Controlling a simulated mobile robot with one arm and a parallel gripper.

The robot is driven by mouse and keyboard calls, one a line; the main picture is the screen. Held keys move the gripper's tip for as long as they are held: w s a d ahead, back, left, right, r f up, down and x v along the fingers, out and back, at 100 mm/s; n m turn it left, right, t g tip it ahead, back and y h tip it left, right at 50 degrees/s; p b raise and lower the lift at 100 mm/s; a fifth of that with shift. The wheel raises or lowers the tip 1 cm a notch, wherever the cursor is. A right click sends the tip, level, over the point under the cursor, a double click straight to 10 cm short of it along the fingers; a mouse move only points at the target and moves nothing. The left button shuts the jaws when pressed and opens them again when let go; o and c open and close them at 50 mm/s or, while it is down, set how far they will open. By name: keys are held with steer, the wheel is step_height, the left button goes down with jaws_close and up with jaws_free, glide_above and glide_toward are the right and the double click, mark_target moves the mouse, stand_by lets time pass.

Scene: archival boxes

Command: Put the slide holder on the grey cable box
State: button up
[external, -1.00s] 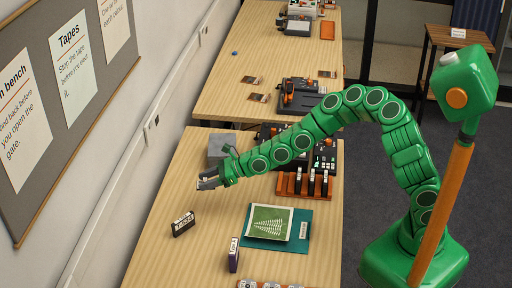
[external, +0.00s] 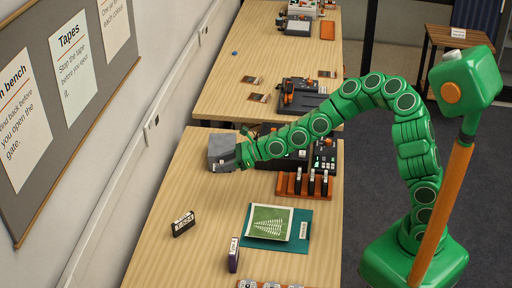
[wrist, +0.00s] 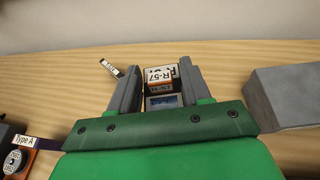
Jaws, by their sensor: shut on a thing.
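My gripper (wrist: 156,80) is shut on the slide holder (wrist: 160,76), a small piece with a white "R-57" label, an orange strip and a bluish picture at its lower end. It sits between the two grey fingers in the wrist view. The grey cable box (external: 222,148) stands near the far left of the near table. It also shows at the right of the wrist view (wrist: 295,95), apart from the fingers.
A black cassette (external: 183,224) stands on the table nearer the camera. An orange rack (external: 303,186) and black equipment stand to the right.

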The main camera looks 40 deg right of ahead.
steer(key=w+d+r+m+t+h, duration=0.1)
steer(key=w+d+r, duration=0.2)
steer(key=d, duration=0.5)
steer(key=w+d+r+m+t+h, duration=0.15)
steer(key=w+d, duration=0.25)
steer(key=d, duration=0.5)
glide_above(224, 144)
steer(key=s, duration=0.2)
steer(key=shift+g+y, duration=0.25)
steer(key=f, duration=0.6)
steer(key=shift+s+d+f, duration=0.1)
steer(key=shift+d+f, duration=0.1)
steer(key=shift+f, duration=0.05)
steer(key=shift+w+a+f, duration=0.25)
steer(key=shift+w+f, duration=0.7)
steer(key=shift+f, duration=0.15)
steer(key=shift+w+f, duration=0.15)
steer(key=shift+f, duration=1.5)
steer(key=shift+f, duration=0.15)
steer(key=o, duration=1)
